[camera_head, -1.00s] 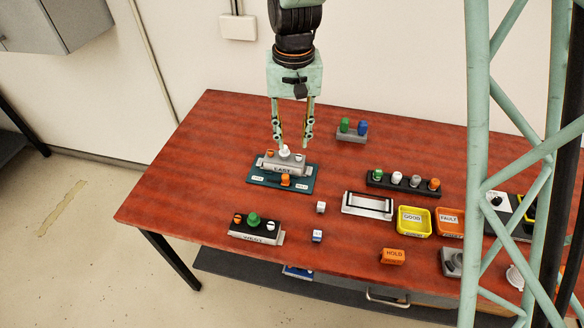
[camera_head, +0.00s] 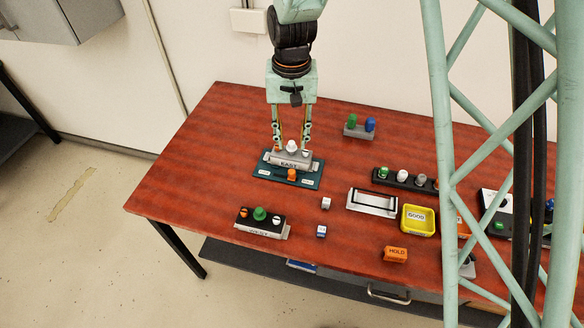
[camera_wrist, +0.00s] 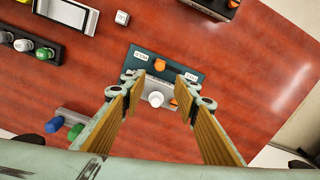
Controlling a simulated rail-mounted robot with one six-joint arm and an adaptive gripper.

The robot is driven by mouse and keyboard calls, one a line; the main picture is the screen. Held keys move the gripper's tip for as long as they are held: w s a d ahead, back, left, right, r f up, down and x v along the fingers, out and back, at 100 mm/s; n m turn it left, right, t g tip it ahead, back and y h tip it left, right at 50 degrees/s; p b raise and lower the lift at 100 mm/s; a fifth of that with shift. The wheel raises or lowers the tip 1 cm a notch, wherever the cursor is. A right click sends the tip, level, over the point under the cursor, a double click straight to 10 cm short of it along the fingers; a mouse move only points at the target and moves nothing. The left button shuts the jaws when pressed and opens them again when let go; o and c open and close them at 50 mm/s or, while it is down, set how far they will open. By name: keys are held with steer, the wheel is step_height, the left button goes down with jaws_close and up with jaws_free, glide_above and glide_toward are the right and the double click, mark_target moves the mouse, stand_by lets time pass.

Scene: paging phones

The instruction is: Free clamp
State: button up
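The clamp is a teal base plate (camera_head: 260,173) with an orange knob (camera_head: 292,175) on its front side and a small white label on each side. A grey phone unit marked EAST (camera_head: 289,163) sits on it, with a white knob on top. The plate (camera_wrist: 190,69), the orange knob (camera_wrist: 160,64) and the grey unit (camera_wrist: 146,113) also show in the wrist view. My gripper (camera_head: 292,150) points down over the unit, its fingers apart at either side of the white knob, with nothing held. Whether the fingers touch the unit cannot be told.
A black unit with a green knob (camera_head: 259,214) lies at front left. Two small white blocks (camera_head: 326,203) (camera_head: 321,231), a grey cradle (camera_head: 372,203), a yellow GOOD tray (camera_head: 418,221) and an orange HOLD block (camera_head: 396,254) lie to the right. A green-and-blue knobbed block (camera_head: 359,132) stands behind.

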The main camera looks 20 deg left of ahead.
mark_target(292, 171)
steer(key=shift+f, duration=6.8)
steer(key=shift+c, duration=0.3)
jaws_close()
